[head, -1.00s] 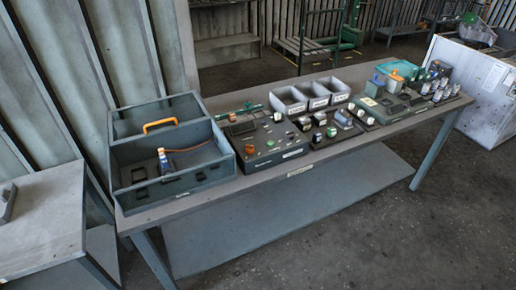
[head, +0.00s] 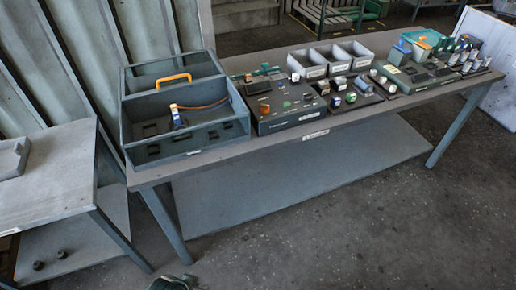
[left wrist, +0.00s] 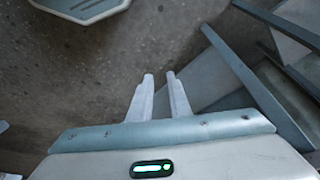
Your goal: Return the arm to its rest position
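My left gripper (left wrist: 159,78) shows in the left wrist view. Its two pale fingers stand apart with a narrow gap and nothing between them. They point over the dark floor, beside grey table framework at the right. Neither gripper shows in the head view, and my right gripper is not in view. The workbench (head: 345,125) stands ahead in the head view. On its left end is a dark open box (head: 190,147) with an orange handle (head: 174,79) and a blue-and-white part inside.
A control panel unit (head: 290,117), grey bins (head: 316,74) and small parts line the bench. A lower grey side table (head: 50,185) stands at the left. A dark rounded thing (head: 172,284) is cut off at the bottom edge. The floor at front right is clear.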

